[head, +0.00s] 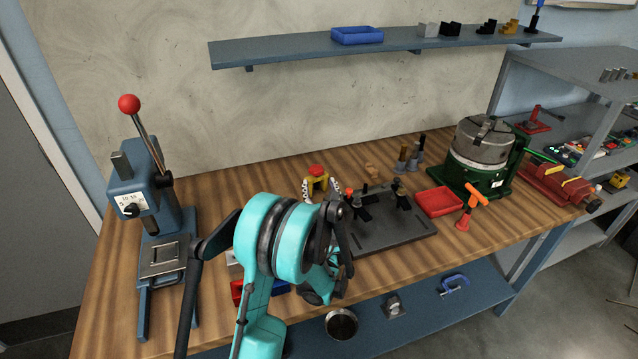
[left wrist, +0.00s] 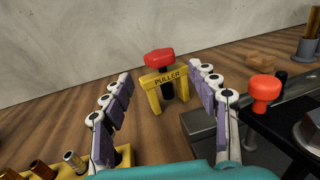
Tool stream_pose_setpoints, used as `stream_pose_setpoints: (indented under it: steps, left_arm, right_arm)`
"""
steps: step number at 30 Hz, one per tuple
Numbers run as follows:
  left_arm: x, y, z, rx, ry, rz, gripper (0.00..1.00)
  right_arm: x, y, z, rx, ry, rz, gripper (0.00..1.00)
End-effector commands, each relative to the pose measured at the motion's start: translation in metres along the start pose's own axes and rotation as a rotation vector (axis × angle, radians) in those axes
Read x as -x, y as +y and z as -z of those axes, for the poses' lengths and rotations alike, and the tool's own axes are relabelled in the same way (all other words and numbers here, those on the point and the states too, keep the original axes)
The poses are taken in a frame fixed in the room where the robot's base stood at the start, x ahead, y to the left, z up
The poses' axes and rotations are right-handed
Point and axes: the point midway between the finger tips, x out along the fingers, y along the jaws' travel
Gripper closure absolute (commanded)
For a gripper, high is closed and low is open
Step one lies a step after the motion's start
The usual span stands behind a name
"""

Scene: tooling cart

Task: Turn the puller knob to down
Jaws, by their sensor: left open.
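The puller is a yellow frame labelled PULLER (left wrist: 165,77) with a red knob (left wrist: 159,57) on top. It stands upright on the wooden bench. In the head view the red knob (head: 317,170) and yellow frame (head: 317,183) show just beyond my left arm. My left gripper (left wrist: 160,73) is open, its two fingers spread either side of the puller in the left wrist view. The fingers also show around the puller in the head view (head: 321,188). The knob appears between and beyond the fingertips, with no visible contact. My right gripper is out of view.
A dark fixture plate (head: 385,236) with black clamps lies right of the puller. A red-orange knob (left wrist: 265,89) stands close to the right finger. A yellow holder (left wrist: 125,156) with pegs is at lower left.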

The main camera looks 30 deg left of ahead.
Motion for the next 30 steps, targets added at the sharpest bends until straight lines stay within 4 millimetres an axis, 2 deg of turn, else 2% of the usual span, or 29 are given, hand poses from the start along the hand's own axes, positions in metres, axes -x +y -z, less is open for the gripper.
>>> stream_pose_setpoints:
  steps: [6,8,12,17,24,30]
  left_arm:
    - [-0.004,0.0,-0.001,0.0,0.0,0.0,0.42]
    - [-0.014,0.001,-0.004,0.0,0.0,-0.001,0.42]
    - [-0.048,0.003,-0.009,0.0,0.0,-0.001,0.42]
    - [-0.064,0.003,-0.004,0.0,0.0,0.001,0.42]
    - [-0.103,0.003,-0.003,0.0,0.0,0.001,0.42]
    - [-0.123,0.003,-0.004,0.0,0.0,0.001,0.42]
  right_arm:
    - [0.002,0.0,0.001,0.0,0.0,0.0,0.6]
    - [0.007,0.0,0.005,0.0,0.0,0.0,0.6]
    - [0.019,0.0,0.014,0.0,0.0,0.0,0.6]
    - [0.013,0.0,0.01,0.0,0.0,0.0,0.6]
    - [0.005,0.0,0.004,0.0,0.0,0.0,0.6]
    - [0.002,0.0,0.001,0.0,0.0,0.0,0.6]
